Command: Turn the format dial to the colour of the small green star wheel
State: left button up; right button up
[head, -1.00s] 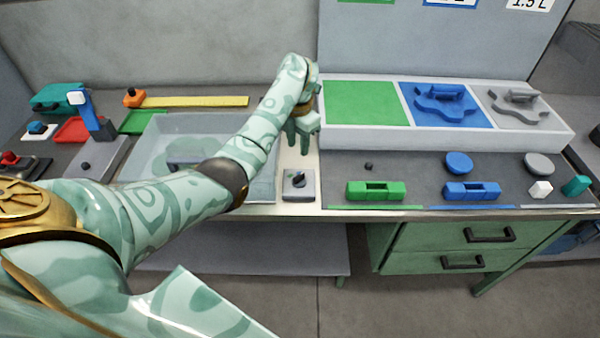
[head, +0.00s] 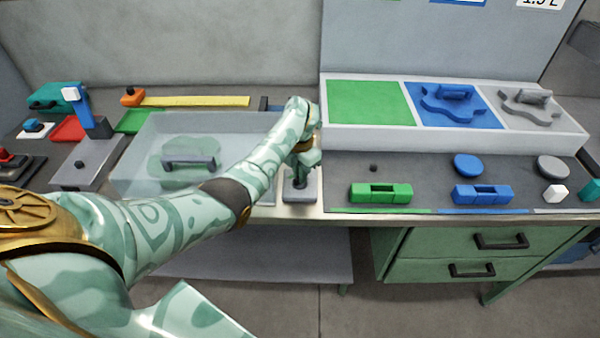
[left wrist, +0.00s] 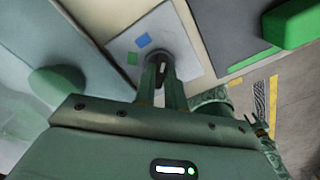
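The format dial is a dark knob (left wrist: 161,70) on a light grey plate (head: 301,193) at the bench's front edge. In the left wrist view the plate carries a blue mark (left wrist: 143,41) and a green mark (left wrist: 132,59). My left gripper (head: 301,173) points down at the dial, its fingertips at either side of the knob; whether they press on it is unclear. A green star wheel (head: 185,148) with a grey handle shows through the clear cover at left. My right gripper is not in view.
The clear cover (head: 135,178) stands close left of the dial. At right, a white rack (head: 345,138) has an empty green bay (head: 368,103), a blue star wheel (head: 447,106) and a grey one (head: 530,109). A green block (head: 380,193) lies right of the dial.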

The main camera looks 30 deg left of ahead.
pick_arm(q)
grip_shut()
jog(key=shift+n, duration=0.3)
jog(key=n, duration=0.3)
jog(key=shift+d+f, duration=0.1)
jog(key=n+b, duration=0.1)
jog(key=n, duration=0.3)
jog(key=shift+n, duration=0.3)
jog(key=n+b, duration=0.2)
jog(key=n, duration=0.3)
jog(key=shift+f+b, duration=0.1)
jog(key=shift+b, duration=0.2)
jog(key=shift+n+b, duration=1.05)
jog(key=shift+n, duration=1.25)
jog(key=shift+r, duration=0.2)
